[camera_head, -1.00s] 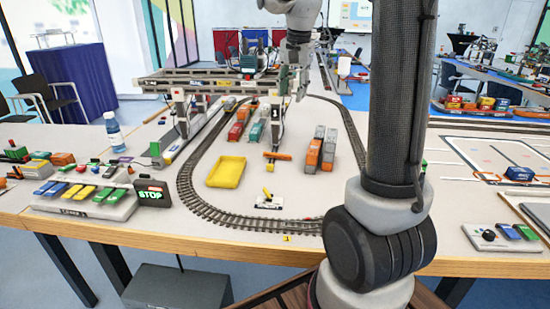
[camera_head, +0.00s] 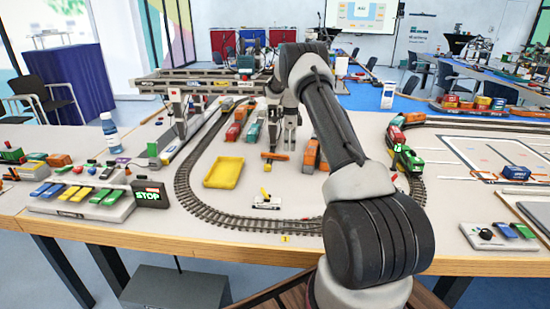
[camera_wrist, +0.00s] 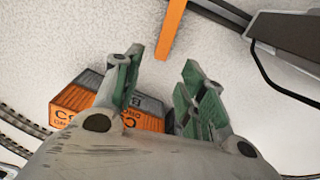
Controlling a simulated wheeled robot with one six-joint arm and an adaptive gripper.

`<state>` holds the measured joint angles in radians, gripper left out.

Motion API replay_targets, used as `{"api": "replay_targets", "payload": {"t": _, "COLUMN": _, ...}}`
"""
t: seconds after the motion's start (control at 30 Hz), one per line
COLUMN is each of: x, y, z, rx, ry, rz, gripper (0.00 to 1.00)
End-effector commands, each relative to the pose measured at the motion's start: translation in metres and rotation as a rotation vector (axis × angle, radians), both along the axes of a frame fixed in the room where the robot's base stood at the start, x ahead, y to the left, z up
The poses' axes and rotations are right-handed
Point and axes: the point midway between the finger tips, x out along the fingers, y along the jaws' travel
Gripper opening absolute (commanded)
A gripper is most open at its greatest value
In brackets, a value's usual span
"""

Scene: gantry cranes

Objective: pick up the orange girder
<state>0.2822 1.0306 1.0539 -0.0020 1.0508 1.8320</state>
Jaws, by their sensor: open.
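The orange girder (camera_head: 275,155) is a thin bar low over the table inside the track loop, right of the yellow tray. In the wrist view the girder (camera_wrist: 172,26) shows as a plain orange strip at the top, just beyond the fingertips. My gripper (camera_wrist: 163,60) is open, with its two green-lined fingers apart and nothing between them. The girder lies ahead of the gap, not between the fingers. In the head view my gripper hangs close behind the girder, partly mixed with the crane legs, so its exact height is unclear.
An orange and grey container (camera_wrist: 105,106) lies below my left finger in the wrist view. A gantry crane (camera_head: 205,80) stands behind. The yellow tray (camera_head: 224,172), a small white vehicle (camera_head: 267,203) and a green train (camera_head: 407,160) sit on the table.

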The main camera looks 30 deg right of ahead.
Motion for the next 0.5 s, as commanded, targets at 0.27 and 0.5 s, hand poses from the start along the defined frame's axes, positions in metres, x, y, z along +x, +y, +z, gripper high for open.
{"api": "replay_targets", "payload": {"t": 0.27, "x": 0.002, "y": 0.004, "z": -0.034, "rx": 0.001, "ry": 0.003, "rz": 0.003, "gripper": 0.41}}
{"api": "replay_targets", "payload": {"t": 0.5, "x": 0.003, "y": 0.004, "z": -0.057, "rx": -0.001, "ry": -0.001, "rz": 0.004, "gripper": 0.41}}
